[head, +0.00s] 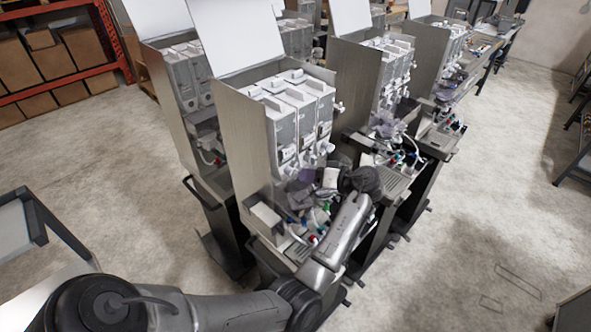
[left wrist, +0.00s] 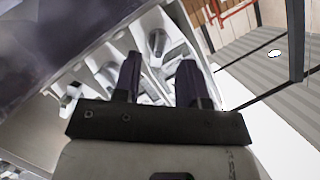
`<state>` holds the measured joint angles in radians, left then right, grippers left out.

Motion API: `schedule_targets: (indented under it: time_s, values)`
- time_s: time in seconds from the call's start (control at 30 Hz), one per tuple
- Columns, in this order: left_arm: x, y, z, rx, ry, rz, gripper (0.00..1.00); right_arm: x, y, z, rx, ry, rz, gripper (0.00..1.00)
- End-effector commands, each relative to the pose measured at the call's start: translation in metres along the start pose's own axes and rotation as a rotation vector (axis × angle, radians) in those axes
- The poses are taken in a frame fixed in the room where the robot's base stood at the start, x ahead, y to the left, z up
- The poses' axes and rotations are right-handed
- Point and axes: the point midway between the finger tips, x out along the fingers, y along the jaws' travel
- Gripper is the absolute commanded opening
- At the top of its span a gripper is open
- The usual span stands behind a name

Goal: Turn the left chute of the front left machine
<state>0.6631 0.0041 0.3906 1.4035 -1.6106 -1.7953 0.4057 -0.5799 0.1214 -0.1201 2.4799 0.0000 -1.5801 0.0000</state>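The front left machine (head: 247,130) is the nearest metal dispenser, with its white lid raised and white-grey canisters (head: 300,105) inside. Small white chutes (head: 325,129) stick out at the canisters' fronts; my gripper and clutter hide some lower parts. My left gripper (head: 318,182) is in front of this machine, below the canisters. In the left wrist view its two dark fingers (left wrist: 160,62) are apart, with a pale chute-like part (left wrist: 157,42) showing between or just beyond them. I cannot tell whether they touch it, or which chute it is. My right gripper is not in view.
More dispensers (head: 375,85) stand close behind and to the right in a row. Below the canisters is a tray area with coloured parts (head: 308,222). A dark-framed table (head: 35,215) is at left. Shelves with boxes (head: 45,55) stand back left.

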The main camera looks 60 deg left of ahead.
Motion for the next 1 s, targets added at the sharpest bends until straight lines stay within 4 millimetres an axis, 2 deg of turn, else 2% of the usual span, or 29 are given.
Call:
schedule_targets:
  time_s: [0.1,0.33,0.5,0.83,1.0]
  values:
    - [0.019,-0.002,-0.002,0.000,0.000,-0.002,0.38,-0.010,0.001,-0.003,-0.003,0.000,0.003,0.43]
    - [0.044,-0.001,-0.001,0.001,0.000,0.000,0.38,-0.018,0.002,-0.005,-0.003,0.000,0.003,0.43]
    - [0.051,0.000,0.000,0.001,0.001,0.000,0.38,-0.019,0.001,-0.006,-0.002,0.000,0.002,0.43]
    - [0.053,0.000,0.000,0.001,0.001,0.000,0.38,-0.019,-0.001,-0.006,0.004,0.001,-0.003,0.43]
    - [0.053,0.000,0.000,0.001,0.000,0.000,0.22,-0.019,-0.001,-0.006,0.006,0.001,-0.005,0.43]
